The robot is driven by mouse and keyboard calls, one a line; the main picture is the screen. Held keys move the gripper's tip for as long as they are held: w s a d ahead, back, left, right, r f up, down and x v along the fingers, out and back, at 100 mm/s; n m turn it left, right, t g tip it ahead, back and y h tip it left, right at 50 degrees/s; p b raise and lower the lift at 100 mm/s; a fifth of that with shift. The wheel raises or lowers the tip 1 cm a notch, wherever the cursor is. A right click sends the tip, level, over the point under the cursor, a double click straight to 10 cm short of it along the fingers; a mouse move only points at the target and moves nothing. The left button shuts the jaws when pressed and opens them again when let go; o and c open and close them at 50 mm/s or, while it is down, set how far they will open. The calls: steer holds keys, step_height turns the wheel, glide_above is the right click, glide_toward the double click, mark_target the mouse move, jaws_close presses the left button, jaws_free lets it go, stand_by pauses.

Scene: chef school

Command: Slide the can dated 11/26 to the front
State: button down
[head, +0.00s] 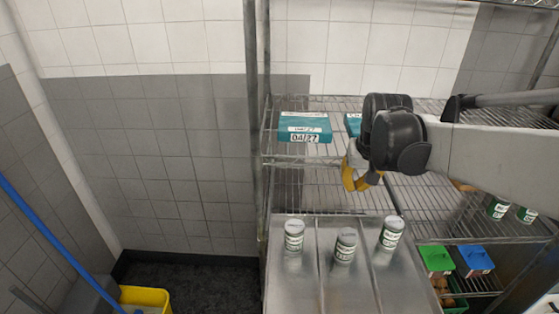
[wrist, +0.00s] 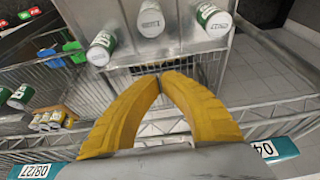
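Three green-and-white cans stand on a metal surface with raised dividers (head: 318,290), in separate lanes. In the head view they are the left can (head: 294,236), the middle can (head: 345,246), which sits slightly nearer the camera, and the right can (head: 391,233). The wrist view shows three cans at its top: one at left (wrist: 102,48), one in the middle (wrist: 151,20) and one at right (wrist: 213,20). Their printed dates are too small to read surely. My gripper (head: 357,176) is above and behind the cans, apart from them. Its yellow fingertips (wrist: 162,75) meet with nothing between them.
Behind, a teal box (head: 305,126) marked 04/27 stands on a wire rack (head: 320,188); another teal box (head: 353,123) is partly hidden by my arm. Lower right are green (head: 436,259) and blue (head: 474,258) bins. A yellow bucket (head: 147,297) stands on the floor at left.

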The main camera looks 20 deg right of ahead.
steer(key=b+x, duration=0.2)
steer(key=x, duration=0.4)
steer(key=b+x, duration=0.2)
steer(key=x, duration=0.5)
steer(key=b+x, duration=0.1)
steer(key=x, duration=0.6)
steer(key=shift+d+f+b, duration=0.2)
steer(key=shift+d+b, duration=0.05)
steer(key=shift+b, duration=0.15)
steer(key=s, duration=0.2)
steer(key=s+a, duration=0.1)
steer(key=shift+s+r, duration=0.25)
steer(key=shift+s, duration=0.2)
steer(key=shift+s+a, duration=0.1)
steer(key=s+a, duration=0.1)
steer(key=s, duration=0.5)
steer(key=s+a+p, duration=0.1)
steer(key=s+a, duration=0.1)
steer(key=s, duration=0.4)
steer(key=s+a, duration=0.2)
steer(key=s, duration=0.4)
steer(key=shift+s+a+p, duration=0.15)
steer(key=shift+s+p, duration=0.05)
steer(key=shift+p, duration=0.1)
